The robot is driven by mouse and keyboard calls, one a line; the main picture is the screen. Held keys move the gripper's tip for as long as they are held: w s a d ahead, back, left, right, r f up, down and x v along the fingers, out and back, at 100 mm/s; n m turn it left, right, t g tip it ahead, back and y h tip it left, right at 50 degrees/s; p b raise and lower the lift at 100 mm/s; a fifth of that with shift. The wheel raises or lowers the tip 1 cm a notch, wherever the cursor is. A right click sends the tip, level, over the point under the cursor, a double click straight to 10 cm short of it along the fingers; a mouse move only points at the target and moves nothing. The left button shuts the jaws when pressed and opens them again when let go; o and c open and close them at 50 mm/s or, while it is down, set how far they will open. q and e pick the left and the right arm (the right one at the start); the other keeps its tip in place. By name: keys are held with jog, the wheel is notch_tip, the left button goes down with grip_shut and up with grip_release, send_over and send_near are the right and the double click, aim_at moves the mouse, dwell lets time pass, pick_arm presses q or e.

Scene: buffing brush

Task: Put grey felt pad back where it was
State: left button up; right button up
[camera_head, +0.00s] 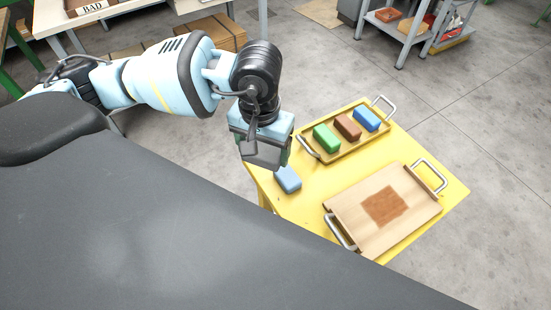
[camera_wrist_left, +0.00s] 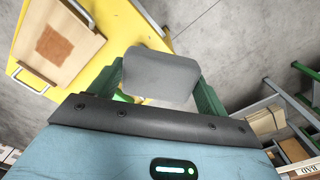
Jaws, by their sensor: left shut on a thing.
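The grey felt pad (camera_wrist_left: 160,76) is held between the green fingers of my left gripper (camera_wrist_left: 158,88) in the left wrist view. In the head view my left gripper (camera_head: 270,155) is above the left corner of the yellow table, with the grey pad (camera_head: 262,153) at its lower end. My right gripper is in neither view.
A tray (camera_head: 323,155) on the yellow table (camera_head: 303,205) holds a green block (camera_head: 326,138), a brown block (camera_head: 348,127) and a blue block (camera_head: 367,119). A wooden tray (camera_head: 412,217) with a brown patch and metal handles lies in front. Shelves stand behind.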

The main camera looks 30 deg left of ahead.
pick_arm(q)
jog(key=w+d+f+n+b, duration=0.2)
jog(key=d+f+n+b, duration=0.1)
jog(key=f+b, duration=0.2)
jog(key=w+d+f+n+b, duration=0.3)
jog(key=f+b, duration=0.1)
jog(key=f, duration=0.2)
jog(key=w+d+f+n+b, duration=0.3)
jog(key=f+b, duration=0.2)
jog(key=f, duration=0.1)
jog(key=shift+f+b, duration=0.1)
jog(key=shift+b, duration=0.25)
jog(key=shift+w+d+f+n+b, duration=0.35)
jog(key=shift+d+n+b, duration=0.15)
jog(key=shift+n+b, duration=0.25)
jog(key=shift+w+d+n, duration=0.1)
jog(key=shift+n, duration=0.15)
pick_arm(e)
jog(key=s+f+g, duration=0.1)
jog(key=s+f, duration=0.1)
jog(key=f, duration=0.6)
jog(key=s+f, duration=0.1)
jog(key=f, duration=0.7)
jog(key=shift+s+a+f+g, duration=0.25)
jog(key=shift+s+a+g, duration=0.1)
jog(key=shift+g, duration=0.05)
